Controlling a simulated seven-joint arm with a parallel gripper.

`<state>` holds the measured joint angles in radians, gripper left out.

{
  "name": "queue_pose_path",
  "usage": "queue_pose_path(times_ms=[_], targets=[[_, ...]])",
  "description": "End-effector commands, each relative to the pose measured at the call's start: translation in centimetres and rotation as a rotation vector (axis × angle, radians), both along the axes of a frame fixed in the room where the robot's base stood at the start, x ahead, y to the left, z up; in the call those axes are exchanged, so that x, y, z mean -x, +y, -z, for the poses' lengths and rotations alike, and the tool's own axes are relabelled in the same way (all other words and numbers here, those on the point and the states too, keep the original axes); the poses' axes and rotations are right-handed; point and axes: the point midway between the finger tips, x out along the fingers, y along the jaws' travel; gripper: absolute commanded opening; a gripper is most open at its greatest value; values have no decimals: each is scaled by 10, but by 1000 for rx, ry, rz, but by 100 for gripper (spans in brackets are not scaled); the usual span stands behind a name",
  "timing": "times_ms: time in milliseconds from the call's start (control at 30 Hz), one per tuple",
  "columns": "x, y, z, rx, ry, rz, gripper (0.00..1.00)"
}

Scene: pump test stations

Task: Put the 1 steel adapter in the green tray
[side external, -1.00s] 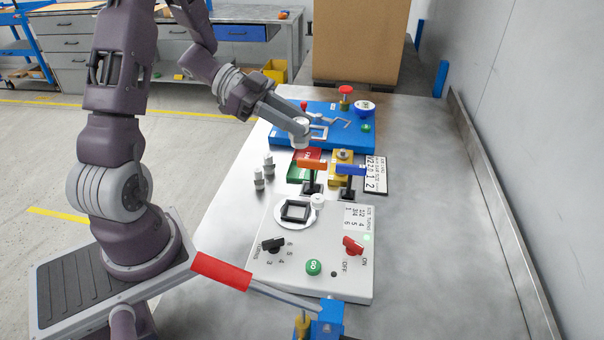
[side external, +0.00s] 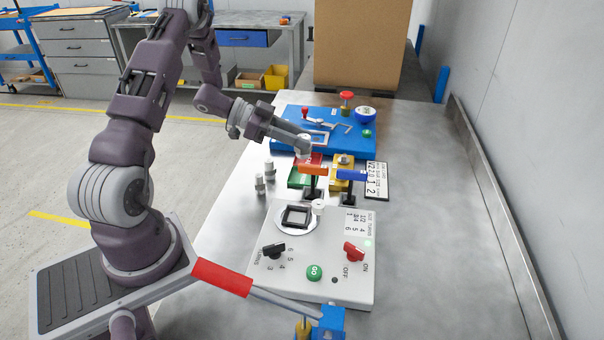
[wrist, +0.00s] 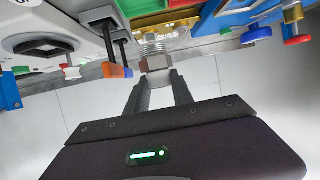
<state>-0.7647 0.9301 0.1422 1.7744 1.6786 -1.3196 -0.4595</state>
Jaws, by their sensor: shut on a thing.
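My gripper (wrist: 160,88) is shut on a steel adapter (wrist: 155,62), which has a hex body and a threaded end, in the wrist view. In the side view my gripper (side external: 303,145) is just above the far edge of the small red and green trays. The green tray (side external: 298,178) lies on the table, left of the orange-handled valve, next to the red tray (side external: 315,158). The adapter in the jaws is small and partly hidden by the fingers in the side view. I cannot tell the exact height between it and the trays.
Two steel fittings (side external: 264,178) stand on the table left of the trays. Orange (side external: 312,170) and blue (side external: 352,175) valve handles rise close by. A yellow tray (side external: 342,163), a blue station (side external: 335,125) and the white test box (side external: 310,245) surround the spot.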

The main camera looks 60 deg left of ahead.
Motion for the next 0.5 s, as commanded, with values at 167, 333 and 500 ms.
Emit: queue_pose_path(times_ms=[167, 333, 500], targets=[[0, 0, 35, 2, 1, 0, 0], [0, 0, 69, 1, 0, 0, 0], [0, 0, 78, -1, -3, 1, 0]])
